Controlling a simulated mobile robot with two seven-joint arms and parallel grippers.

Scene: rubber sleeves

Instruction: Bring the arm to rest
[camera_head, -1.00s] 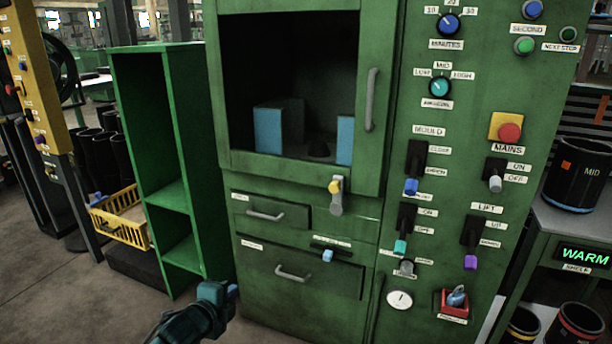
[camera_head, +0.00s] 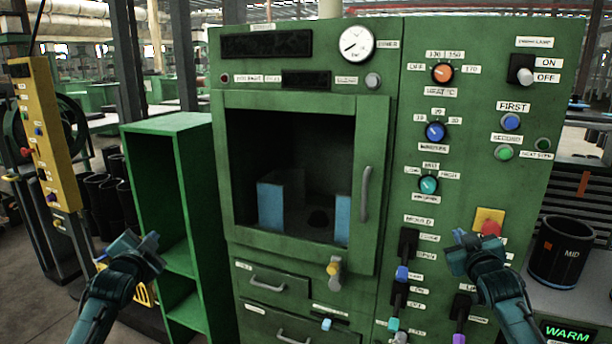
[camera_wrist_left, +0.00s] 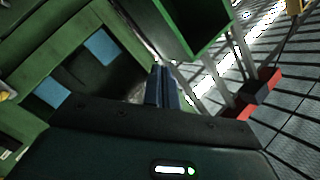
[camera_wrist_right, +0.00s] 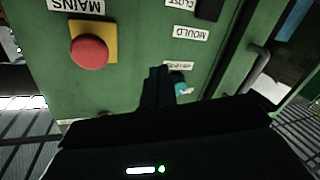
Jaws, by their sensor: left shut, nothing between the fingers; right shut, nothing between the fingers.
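My left gripper (camera_head: 150,245) is raised in front of the green open shelf, left of the machine. It is shut and empty; its closed fingers also show in the left wrist view (camera_wrist_left: 161,86). My right gripper (camera_head: 464,245) is raised in front of the machine's right control panel, left of the red mains button (camera_head: 490,228). It is shut and empty; its closed fingers show dark in the right wrist view (camera_wrist_right: 157,88), with the panel behind them. Whether either gripper touches anything cannot be told, but both look apart from the surfaces.
The green machine (camera_head: 300,97) has an open-looking chamber with blue-faced blocks (camera_head: 271,205) inside, and a door handle (camera_head: 365,194). The green shelf (camera_head: 165,126) stands left of it. A black MID bin (camera_head: 560,252) sits on the right table. A yellow control post (camera_head: 45,130) stands far left.

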